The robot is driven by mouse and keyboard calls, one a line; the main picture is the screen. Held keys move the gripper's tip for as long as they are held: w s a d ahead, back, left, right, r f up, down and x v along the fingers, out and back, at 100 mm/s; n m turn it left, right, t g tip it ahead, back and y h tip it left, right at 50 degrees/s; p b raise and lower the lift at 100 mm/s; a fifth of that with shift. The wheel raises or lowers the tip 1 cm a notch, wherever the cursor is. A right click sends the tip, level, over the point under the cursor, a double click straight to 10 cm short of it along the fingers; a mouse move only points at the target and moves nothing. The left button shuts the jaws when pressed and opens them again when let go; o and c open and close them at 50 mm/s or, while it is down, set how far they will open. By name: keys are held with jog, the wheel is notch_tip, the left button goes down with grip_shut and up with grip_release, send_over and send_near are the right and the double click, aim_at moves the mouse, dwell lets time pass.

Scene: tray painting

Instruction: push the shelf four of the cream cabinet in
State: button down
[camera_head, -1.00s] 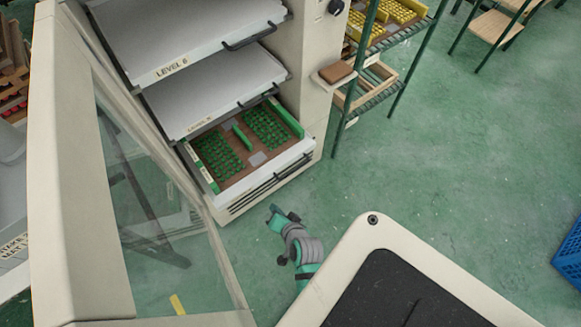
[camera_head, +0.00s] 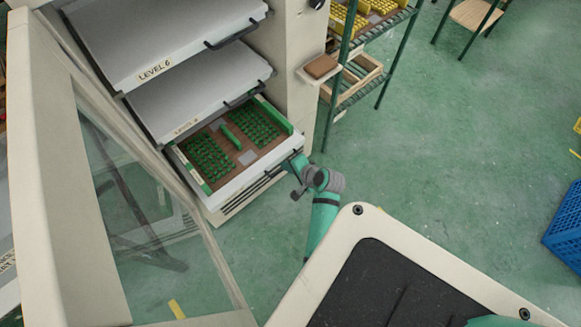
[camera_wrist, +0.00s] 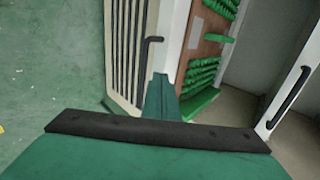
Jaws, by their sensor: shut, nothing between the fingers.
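The cream cabinet (camera_head: 294,58) stands at the upper left with its door open. Its low shelf four (camera_head: 251,172) juts out from under the shelf above, carrying a brown tray (camera_head: 231,148) of green pieces; its level label is not readable. In the wrist view the shelf's pale front edge (camera_wrist: 172,40) and a dark handle (camera_wrist: 151,52) show just ahead of the fingers. My gripper (camera_head: 295,163) is shut and empty at the shelf's right front corner. Its green fingers also show in the wrist view (camera_wrist: 160,98). I cannot tell whether they touch the shelf.
Shelves marked LEVEL 6 (camera_head: 165,45) and another below it (camera_head: 195,95) sit above. The open glazed door (camera_head: 135,200) stands to the left. A green rack (camera_head: 345,70) with yellow pieces is to the right. A blue crate (camera_head: 566,222) lies far right. The floor between is clear.

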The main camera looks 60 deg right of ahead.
aim_at(276, 162)
jog(key=shift+x, duration=2.4)
